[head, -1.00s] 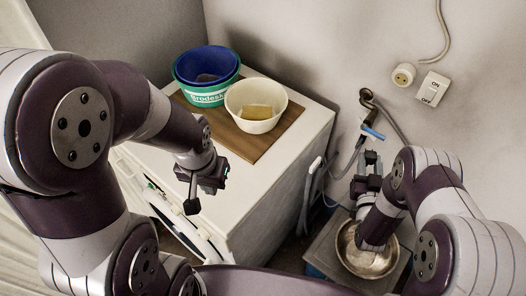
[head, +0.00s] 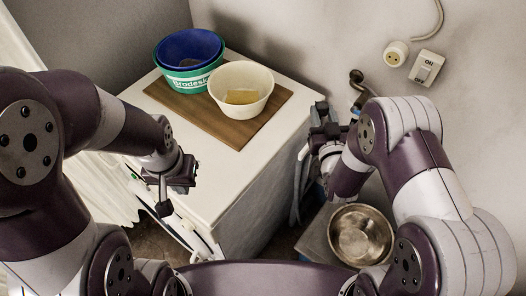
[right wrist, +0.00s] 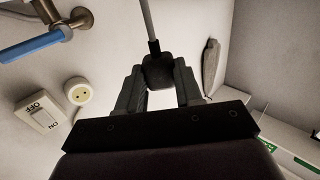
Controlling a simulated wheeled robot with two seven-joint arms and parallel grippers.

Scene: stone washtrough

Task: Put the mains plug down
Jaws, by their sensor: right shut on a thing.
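My right gripper (right wrist: 158,92) is shut on the dark mains plug (right wrist: 158,70), and the plug's grey cord (right wrist: 148,22) runs up out of the right wrist view. In the head view this gripper (head: 322,112) is beside the right edge of the white machine's top (head: 205,180); the plug cannot be made out there. My left gripper (head: 165,190) hangs in front of the machine's front left edge, holding nothing I can see; its jaw gap is unclear.
A wooden board (head: 180,113) bears a cream bowl (head: 228,105) and stacked blue and green tubs (head: 178,80). A metal basin (head: 345,240) stands lower right. The machine top's front is clear.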

